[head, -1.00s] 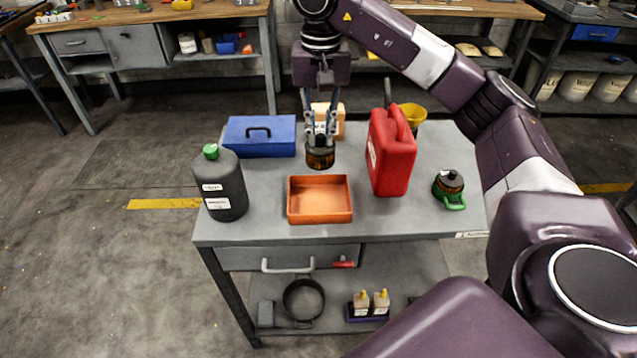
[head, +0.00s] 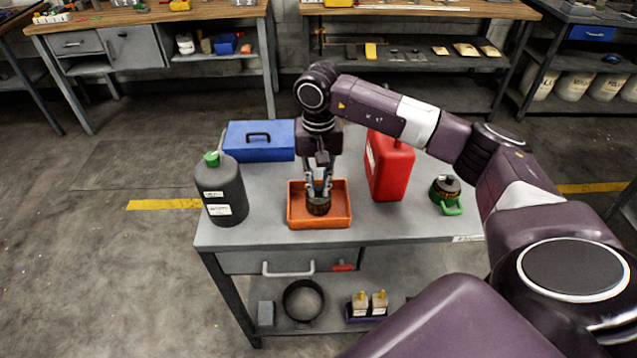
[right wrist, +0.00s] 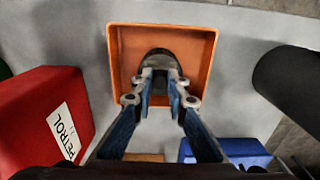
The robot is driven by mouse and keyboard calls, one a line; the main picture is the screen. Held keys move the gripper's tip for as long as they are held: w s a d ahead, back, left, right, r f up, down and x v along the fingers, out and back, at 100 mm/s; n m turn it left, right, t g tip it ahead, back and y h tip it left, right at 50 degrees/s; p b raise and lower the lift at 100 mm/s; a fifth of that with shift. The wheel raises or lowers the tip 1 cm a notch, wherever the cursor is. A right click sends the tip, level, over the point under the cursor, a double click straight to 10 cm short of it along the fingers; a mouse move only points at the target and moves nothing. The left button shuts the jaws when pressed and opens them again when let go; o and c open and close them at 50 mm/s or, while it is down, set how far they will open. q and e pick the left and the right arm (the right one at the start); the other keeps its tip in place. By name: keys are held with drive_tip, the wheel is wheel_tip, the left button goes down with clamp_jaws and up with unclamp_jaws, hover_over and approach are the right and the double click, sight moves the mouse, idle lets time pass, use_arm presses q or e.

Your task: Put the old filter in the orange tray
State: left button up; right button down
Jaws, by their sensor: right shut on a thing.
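The orange tray (head: 336,217) sits near the front edge of the grey cart top. My right gripper (head: 318,192) is shut on the old filter (head: 318,206), a dark and amber round piece, and holds it upright inside the tray's outline. In the right wrist view the gripper (right wrist: 160,85) points at the filter (right wrist: 160,57), with the tray (right wrist: 205,65) walls around it. I cannot tell whether the filter touches the tray floor. My left gripper is not in view.
A red petrol can (head: 389,168) stands close on the tray's right. A dark grey bottle (head: 222,188) stands left, and a blue toolbox (head: 258,140) behind left. A green-handled filter piece (head: 446,194) sits at the right. Bare cart top lies between them.

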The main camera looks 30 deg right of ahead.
sight(318, 189)
drive_tip(key=c, duration=2.2)
unclamp_jaws()
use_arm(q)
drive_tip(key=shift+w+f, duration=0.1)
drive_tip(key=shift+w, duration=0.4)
use_arm(e)
drive_tip(key=o, duration=0.3)
drive_tip(key=shift+r, duration=0.3)
use_arm(q)
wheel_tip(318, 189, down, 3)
drive_tip(key=b, duration=0.3)
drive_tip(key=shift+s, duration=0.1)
use_arm(e)
wheel_tip(318, 189, up, 12)
drive_tip(key=shift+f, duration=0.25)
